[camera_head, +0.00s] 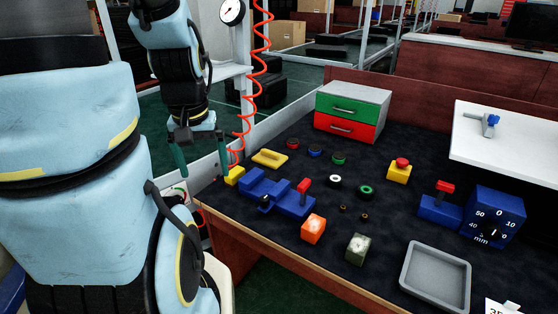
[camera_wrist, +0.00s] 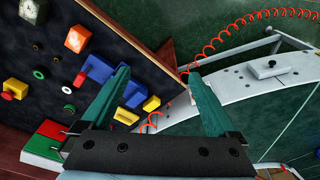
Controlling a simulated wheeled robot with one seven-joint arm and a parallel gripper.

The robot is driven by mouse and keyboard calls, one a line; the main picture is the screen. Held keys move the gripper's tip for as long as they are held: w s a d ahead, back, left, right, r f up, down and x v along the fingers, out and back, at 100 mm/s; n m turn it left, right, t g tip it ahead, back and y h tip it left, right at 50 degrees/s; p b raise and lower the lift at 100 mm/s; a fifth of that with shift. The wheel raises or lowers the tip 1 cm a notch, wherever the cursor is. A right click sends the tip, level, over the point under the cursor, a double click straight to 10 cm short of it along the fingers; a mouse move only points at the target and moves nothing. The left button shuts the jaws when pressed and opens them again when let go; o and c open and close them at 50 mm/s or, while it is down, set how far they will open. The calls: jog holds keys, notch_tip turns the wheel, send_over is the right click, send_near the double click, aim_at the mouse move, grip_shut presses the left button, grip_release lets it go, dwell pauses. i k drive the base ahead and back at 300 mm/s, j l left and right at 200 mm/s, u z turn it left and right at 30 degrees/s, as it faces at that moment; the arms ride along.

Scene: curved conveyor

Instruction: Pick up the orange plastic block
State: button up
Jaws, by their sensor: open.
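The orange plastic block (camera_head: 313,229) lies on the dark table top near its front edge, right of the blue fixture. In the wrist view the orange block (camera_wrist: 78,39) lies at the upper left, well away from the fingers. My gripper (camera_head: 200,158) hangs in the air left of the table, beyond its edge. Its two green fingers are spread apart with nothing between them, as the wrist view (camera_wrist: 160,88) also shows.
A blue fixture with a red knob (camera_head: 278,190) stands left of the block, and a grey-green block (camera_head: 358,248) right of it. A grey tray (camera_head: 408,282) lies at the front right. A green-and-red drawer box (camera_head: 352,108) stands at the back. A red coiled hose (camera_head: 261,70) hangs near my gripper.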

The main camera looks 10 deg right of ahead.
aim_at(313, 226)
jog(key=u, duration=1.2)
jog(key=k+u, duration=0.5)
jog(key=k, duration=0.95)
